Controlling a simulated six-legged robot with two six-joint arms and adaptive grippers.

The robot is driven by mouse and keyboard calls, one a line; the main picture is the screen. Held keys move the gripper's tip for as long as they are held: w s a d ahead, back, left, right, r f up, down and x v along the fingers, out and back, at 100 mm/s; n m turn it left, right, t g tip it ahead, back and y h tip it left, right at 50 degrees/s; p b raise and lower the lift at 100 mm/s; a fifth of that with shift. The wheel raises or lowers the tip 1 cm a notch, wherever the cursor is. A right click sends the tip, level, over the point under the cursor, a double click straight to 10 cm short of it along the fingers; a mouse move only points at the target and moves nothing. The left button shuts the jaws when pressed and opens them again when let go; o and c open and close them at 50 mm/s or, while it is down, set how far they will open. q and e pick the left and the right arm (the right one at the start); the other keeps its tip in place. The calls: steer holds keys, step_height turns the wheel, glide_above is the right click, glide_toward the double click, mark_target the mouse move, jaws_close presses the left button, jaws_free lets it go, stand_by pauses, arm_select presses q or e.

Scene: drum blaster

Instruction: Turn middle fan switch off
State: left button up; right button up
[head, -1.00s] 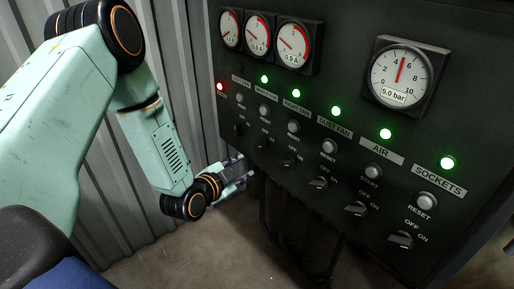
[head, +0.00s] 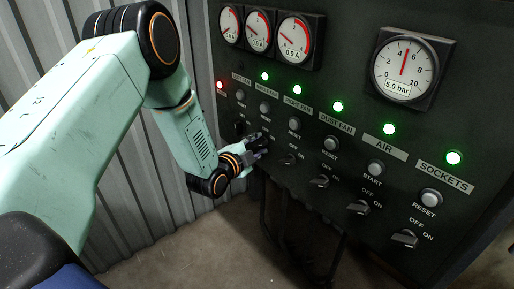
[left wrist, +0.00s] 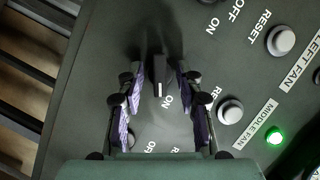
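The middle fan switch (left wrist: 160,76) is a black knob with a white mark, in the left wrist view. The mark is at its end near the ON lettering. The MIDDLE FAN label (left wrist: 255,125) and its lit green lamp (left wrist: 275,137) are at lower right; the lamp also shows in the head view (head: 264,76). My left gripper (left wrist: 161,78) is open, with one purple-padded finger on each side of the knob and gaps visible. In the head view, my left gripper (head: 261,146) is at the panel and mostly hides the switch. My right gripper is in neither view.
The dark control panel (head: 345,85) has neighbouring switches close by, such as the right fan switch (head: 288,160) and dust fan switch (head: 320,181). Reset buttons (head: 294,125) stick out above them. A corrugated metal wall (head: 150,190) stands at left.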

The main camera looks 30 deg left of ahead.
arm_select(q)
jaws_close()
stand_by(0.4)
steer(key=shift+r+n+p, duration=0.1)
steer(key=shift+n+p, duration=0.4)
steer(key=shift+p, duration=0.15)
steer(key=shift+n+g+h+p, duration=0.5)
steer(key=shift+n+g+p, duration=0.25)
steer(key=shift+n, duration=0.15)
steer(key=n+g+h+p, duration=0.1)
steer(key=n, duration=0.1)
steer(key=shift+w+a+n, duration=0.1)
steer(key=shift+n, duration=0.2)
steer(key=shift+a+n+g+h, duration=0.1)
steer(key=shift+n+g+h, duration=0.35)
steer(key=shift+n+h, duration=0.85)
steer(key=shift+n, duration=0.3)
